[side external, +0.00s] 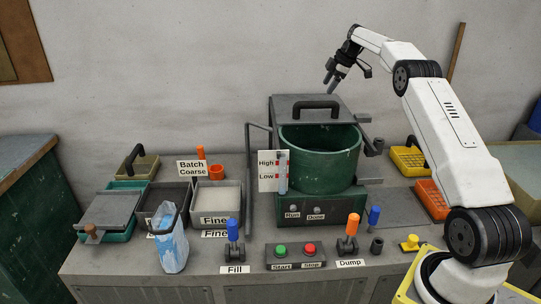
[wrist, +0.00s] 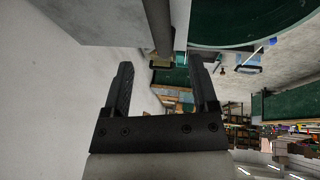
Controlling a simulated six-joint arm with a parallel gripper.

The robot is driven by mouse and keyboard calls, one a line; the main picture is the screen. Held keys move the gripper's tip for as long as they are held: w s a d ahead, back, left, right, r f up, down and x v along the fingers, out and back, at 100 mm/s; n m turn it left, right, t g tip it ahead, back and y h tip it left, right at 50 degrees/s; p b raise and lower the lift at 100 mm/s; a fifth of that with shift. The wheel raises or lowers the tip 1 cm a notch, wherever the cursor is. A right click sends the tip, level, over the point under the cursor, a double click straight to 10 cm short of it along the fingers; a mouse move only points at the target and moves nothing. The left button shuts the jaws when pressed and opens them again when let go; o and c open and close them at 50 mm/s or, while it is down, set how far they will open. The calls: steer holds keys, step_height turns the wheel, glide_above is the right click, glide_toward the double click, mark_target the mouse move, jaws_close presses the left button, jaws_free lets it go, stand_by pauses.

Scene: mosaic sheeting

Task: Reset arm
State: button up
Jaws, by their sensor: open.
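My gripper (side external: 329,84) is raised high above the right side of the green drum machine (side external: 322,165), clear of everything around it. In the wrist view my gripper (wrist: 168,82) shows two black fingers set wide apart, with nothing held between them. My white arm comes up from its base at the right of the bench and bends over to the left. The drum has a grey lid with a black handle (side external: 317,106) standing up at its back, so its mouth is open.
A blue Fill lever (side external: 233,231), green and red buttons (side external: 296,249) and an orange Dump lever (side external: 351,228) line the bench front. Yellow (side external: 408,160) and orange trays (side external: 432,198) lie right.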

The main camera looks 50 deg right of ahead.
stand_by(0.3)
steer(key=s+a+f+m+g+h, duration=0.1)
steer(key=a+f+m, duration=0.2)
steer(key=a, duration=0.9)
steer(key=s+a+f+m+g, duration=0.1)
steer(key=s+a+f+m, duration=0.15)
steer(key=a, duration=0.95)
steer(key=s+a+f+m, duration=0.2)
steer(key=s+a+f, duration=0.2)
steer(key=s+a, duration=0.4)
steer(key=s+a+f+m, duration=0.2)
steer(key=s+a+f, duration=0.2)
steer(key=s+a, duration=0.4)
steer(key=s, duration=0.5)
steer(key=shift+s+a+h, duration=0.15)
steer(key=shift+a+h, duration=0.1)
steer(key=shift+h, duration=0.05)
